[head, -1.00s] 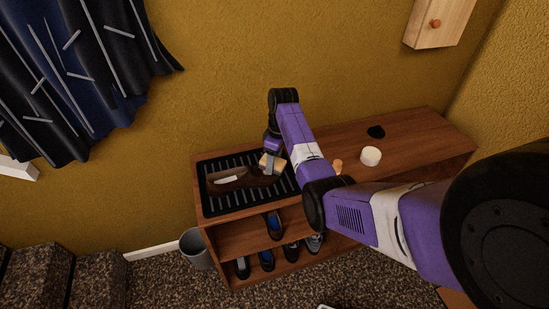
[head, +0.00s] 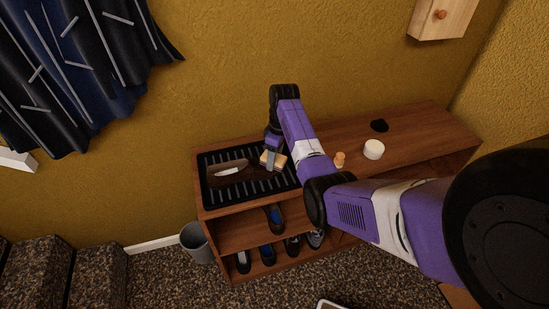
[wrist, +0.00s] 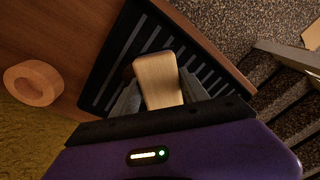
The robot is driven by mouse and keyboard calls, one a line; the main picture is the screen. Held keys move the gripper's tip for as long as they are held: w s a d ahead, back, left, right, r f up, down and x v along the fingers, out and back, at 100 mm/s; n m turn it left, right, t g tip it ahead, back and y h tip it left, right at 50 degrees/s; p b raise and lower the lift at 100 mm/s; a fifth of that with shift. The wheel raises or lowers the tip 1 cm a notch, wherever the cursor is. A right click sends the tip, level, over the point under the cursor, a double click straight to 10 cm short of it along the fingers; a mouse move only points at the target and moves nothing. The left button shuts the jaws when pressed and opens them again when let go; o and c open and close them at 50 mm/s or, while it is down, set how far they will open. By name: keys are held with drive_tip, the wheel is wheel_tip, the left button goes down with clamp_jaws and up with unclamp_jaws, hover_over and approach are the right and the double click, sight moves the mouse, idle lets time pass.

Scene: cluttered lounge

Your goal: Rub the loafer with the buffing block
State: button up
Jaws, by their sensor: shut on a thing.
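The brown loafer (head: 236,174) lies on a black ribbed tray (head: 222,203) on top of the wooden shelf unit, its pale insole showing. My gripper (head: 270,157) is shut on the pale wooden buffing block (head: 279,160) over the tray, at the right end of the loafer. In the wrist view the block (wrist: 158,82) stands between my two grey fingers, with the tray's ribs beyond it. The loafer is mostly hidden there behind the block and fingers. I cannot tell whether the block touches the loafer.
A white round tub (head: 374,149), a small tan object (head: 340,159) and a black patch (head: 379,125) are on the shelf top to the right. Several shoes (head: 275,221) stand on the shelves below. A grey bin (head: 196,242) stands at left on the carpet.

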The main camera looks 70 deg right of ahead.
drive_tip(key=shift+w+a+f+b, duration=0.1)
drive_tip(key=shift+f+b, duration=0.3)
drive_tip(key=shift+f, duration=0.4)
drive_tip(key=shift+w+d+b, duration=0.2)
drive_tip(key=shift+d+b, duration=0.05)
drive_tip(key=shift+b, duration=0.05)
drive_tip(key=shift+w+d+b, duration=0.45)
drive_tip(key=shift+b, duration=0.15)
drive_tip(key=shift+w+d+b, duration=0.6)
drive_tip(key=shift+w+b, duration=0.05)
drive_tip(key=shift+b, duration=0.05)
drive_tip(key=shift+c, duration=1.3)
drive_tip(key=shift+w+d+b, duration=0.5)
drive_tip(key=shift+d+b, duration=0.05)
drive_tip(key=shift+b, duration=0.35)
drive_tip(key=shift+w+d+r+b, duration=0.2)
drive_tip(key=shift+w+d+b, duration=0.55)
drive_tip(key=shift+b, duration=0.4)
drive_tip(key=shift+s+p, duration=0.1)
drive_tip(key=shift+p, duration=0.35)
